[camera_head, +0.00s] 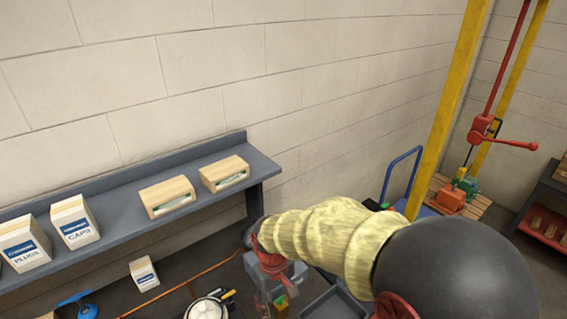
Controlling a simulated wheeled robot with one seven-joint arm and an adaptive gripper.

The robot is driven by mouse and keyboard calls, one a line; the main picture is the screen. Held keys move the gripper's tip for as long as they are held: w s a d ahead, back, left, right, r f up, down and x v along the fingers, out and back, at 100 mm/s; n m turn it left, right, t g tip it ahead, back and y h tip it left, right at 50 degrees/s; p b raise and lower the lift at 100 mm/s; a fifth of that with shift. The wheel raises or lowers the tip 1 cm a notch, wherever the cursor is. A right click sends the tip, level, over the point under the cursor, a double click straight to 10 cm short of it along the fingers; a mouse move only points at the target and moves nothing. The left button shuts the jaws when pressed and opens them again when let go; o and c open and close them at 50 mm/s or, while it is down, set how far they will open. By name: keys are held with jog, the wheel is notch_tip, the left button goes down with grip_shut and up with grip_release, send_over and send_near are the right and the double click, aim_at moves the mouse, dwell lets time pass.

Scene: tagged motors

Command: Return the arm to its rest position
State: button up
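My arm crosses the lower right of the head view, with a dark rounded joint close to the camera and a pale yellow sleeve. It reaches left toward the shelf's right end. At its far end is a grey and red part, where my gripper (277,285) seems to be, pointing down. Its fingers are too small and overlapped to make out. I cannot tell whether it holds anything. A small green and orange patch shows just below it, and I cannot tell what that belongs to.
A grey wall shelf (120,208) holds two wooden boxes (168,196) and white cartons marked PLUGS (25,243) and CAPS (75,222). Orange and green motors (450,198) sit on a pallet by a yellow post (448,105). A blue-handled cart (400,172) stands behind my arm. A grey tray (335,303) lies below.

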jog(key=s+d+r+m+t+b, duration=0.3)
jog(key=s+d+b, duration=0.4)
jog(key=d, duration=0.3)
jog(key=s+d+r+m+t+b, duration=0.2)
jog(key=s+d+b, duration=0.5)
jog(key=d, duration=0.4)
jog(key=shift+r+m+t+b, duration=0.4)
jog(key=shift+m+t+b, duration=0.2)
jog(key=shift+m+b, duration=0.35)
